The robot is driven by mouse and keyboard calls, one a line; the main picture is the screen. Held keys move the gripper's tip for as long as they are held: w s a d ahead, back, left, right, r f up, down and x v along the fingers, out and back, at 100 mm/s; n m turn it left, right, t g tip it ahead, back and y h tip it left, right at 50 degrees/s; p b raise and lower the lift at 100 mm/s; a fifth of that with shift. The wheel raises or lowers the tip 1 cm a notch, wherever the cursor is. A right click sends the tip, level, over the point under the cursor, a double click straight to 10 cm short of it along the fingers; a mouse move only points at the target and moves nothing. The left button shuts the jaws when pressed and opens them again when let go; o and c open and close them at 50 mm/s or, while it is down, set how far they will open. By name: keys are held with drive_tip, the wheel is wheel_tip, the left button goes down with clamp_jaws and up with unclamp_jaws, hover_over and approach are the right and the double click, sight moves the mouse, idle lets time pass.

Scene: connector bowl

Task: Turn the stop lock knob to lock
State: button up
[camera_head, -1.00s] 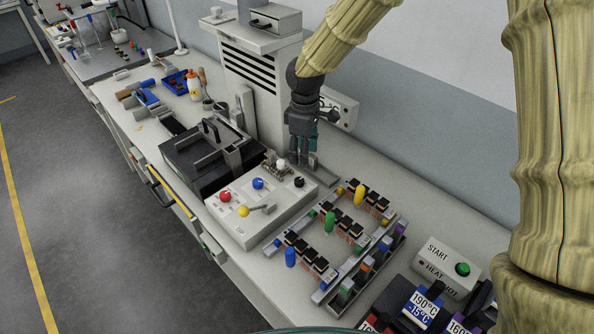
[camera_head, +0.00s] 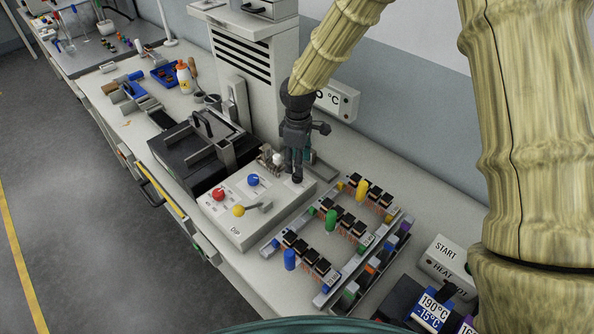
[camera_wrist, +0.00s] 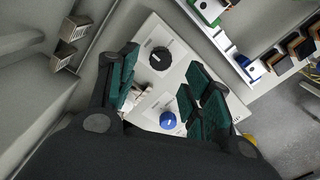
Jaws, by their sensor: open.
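A light grey control box (camera_head: 228,220) stands on the bench with several coloured knobs. Its black knob (camera_wrist: 160,57) shows in the wrist view, with a small white mark and a label too small to read. My gripper (camera_wrist: 163,68) is open, with the black knob showing between its teal fingers. In the head view my gripper (camera_head: 297,168) is above the far right part of the box, with the black knob (camera_head: 297,179) just under the fingertips. I cannot tell whether the fingers touch it. The blue knob (camera_wrist: 168,120) is nearby.
A red knob (camera_head: 218,194), yellow knob (camera_head: 238,210) and white knob (camera_head: 278,158) are also on the box. A black machine (camera_head: 190,150) stands to the left. A connector rack (camera_head: 330,240) is close on the right. A tall vented unit (camera_head: 250,70) stands behind.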

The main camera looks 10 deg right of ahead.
sight(297, 178)
drive_tip(key=shift+f+p, duration=0.75)
drive_tip(key=shift+f, duration=2.05)
drive_tip(key=shift+c, duration=0.2)
drive_tip(key=c, duration=1)
